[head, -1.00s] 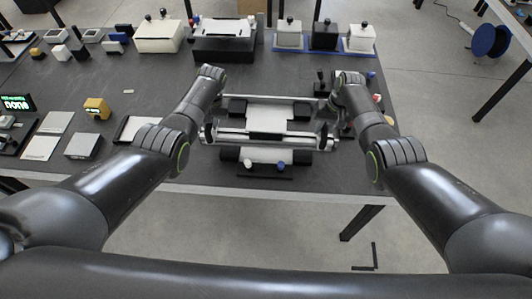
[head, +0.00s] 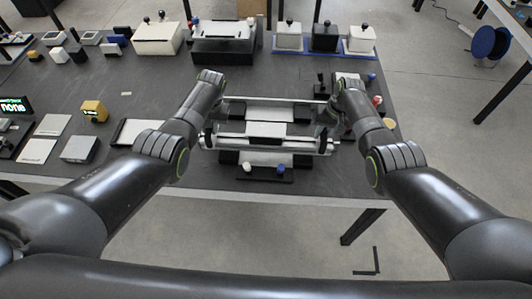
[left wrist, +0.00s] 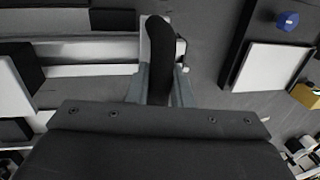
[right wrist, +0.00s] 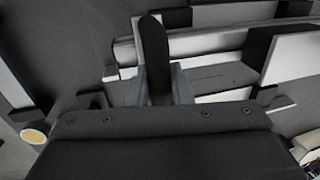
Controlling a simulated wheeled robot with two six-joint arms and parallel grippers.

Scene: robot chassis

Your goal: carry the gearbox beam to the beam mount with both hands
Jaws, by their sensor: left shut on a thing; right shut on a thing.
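The gearbox beam (head: 222,143) is a silvery bar lying left to right in the head view, with a pale box (head: 265,129) at its middle. My left gripper (head: 209,134) is shut on its left end and my right gripper (head: 326,131) on its right end. The beam looks about level. The bar also shows in the left wrist view (left wrist: 85,52) and the right wrist view (right wrist: 210,44), where one dark finger crosses it. Pale plates with black blocks lie behind (head: 265,115) and in front (head: 262,157) of the beam; I cannot tell which is the beam mount.
A small black stand with blue and white knobs (head: 265,177) is near the table's front edge. Posts and knobs crowd the right gripper. Flat panels (head: 80,149) and a yellow block (head: 94,110) lie to the left. Boxes (head: 158,37) line the back.

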